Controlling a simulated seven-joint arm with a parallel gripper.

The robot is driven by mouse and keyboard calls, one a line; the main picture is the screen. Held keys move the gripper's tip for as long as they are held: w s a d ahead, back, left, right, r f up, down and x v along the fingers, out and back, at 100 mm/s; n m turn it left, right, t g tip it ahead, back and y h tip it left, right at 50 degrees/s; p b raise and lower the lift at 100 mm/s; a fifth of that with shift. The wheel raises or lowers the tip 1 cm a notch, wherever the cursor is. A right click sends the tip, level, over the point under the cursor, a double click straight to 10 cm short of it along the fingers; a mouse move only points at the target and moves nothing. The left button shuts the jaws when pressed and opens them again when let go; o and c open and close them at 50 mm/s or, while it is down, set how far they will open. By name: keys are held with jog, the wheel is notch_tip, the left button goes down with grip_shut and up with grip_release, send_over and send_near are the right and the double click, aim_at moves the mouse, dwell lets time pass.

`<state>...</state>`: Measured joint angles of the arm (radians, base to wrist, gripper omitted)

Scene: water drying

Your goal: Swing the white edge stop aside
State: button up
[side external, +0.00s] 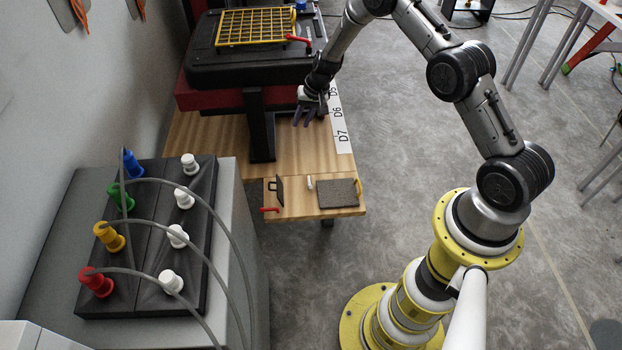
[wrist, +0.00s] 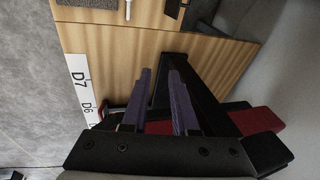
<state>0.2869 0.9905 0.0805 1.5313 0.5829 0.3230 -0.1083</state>
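A small white upright piece (side external: 309,183) stands on the wooden board at the table's near end, left of a dark grey pad; it may be the edge stop. It also shows at the top of the wrist view as a white bar (wrist: 128,10). My gripper (side external: 303,122) is over the table near the D6 label, away from this piece. In the wrist view my gripper's two purple fingers (wrist: 159,74) are apart with nothing between them. A white strip marked D5, D6 and D7 (side external: 342,126) runs along the table's right edge.
A black post (side external: 261,125) stands left of my gripper, under a black platform (side external: 205,40) with a yellow grid. The grey pad (side external: 338,193), a black handle (side external: 279,189) and a red lever (side external: 270,210) are on the board. Wood between gripper and board is clear.

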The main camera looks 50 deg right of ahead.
jog(key=g, duration=0.2)
send_over(310, 183)
jog(key=s+d, duration=0.2)
notch_tip(310, 183, down, 11)
jog(key=shift+m+y, duration=0.3)
jog(key=shift+m, duration=0.1)
jog(key=f, duration=0.4)
jog(key=w+a+f, duration=0.1)
jog(key=f, duration=0.3)
jog(key=w+f, duration=0.1)
jog(key=f, duration=0.4)
jog(key=shift+a, duration=0.35)
jog(key=shift+s, duration=0.1)
jog(key=shift+c, duration=0.3)
grip_shut()
